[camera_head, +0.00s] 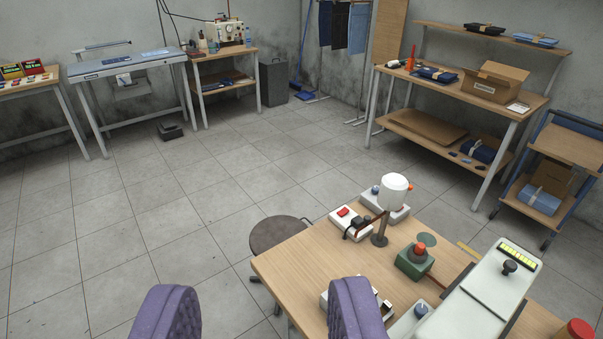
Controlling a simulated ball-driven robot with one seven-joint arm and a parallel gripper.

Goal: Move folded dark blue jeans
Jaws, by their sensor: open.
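Several folded denim bundles with pale bands are at the right, and I cannot tell which is the one named. One dark blue bundle (435,74) lies on the packing table's top. A second, very dark bundle (484,29) is on the shelf above it. A third dark blue bundle (478,151) sits on the table's lower shelf. My gripper (262,298) shows as two purple padded fingers at the bottom edge. They are wide apart with nothing between them, far from all the bundles.
A wooden workbench (290,263) with a white press (490,290) and small devices stands close ahead at the right. A round stool (279,236) is at its left corner. A cardboard box (493,84) is on the packing table (400,76). A blue cart (558,147) stands far right.

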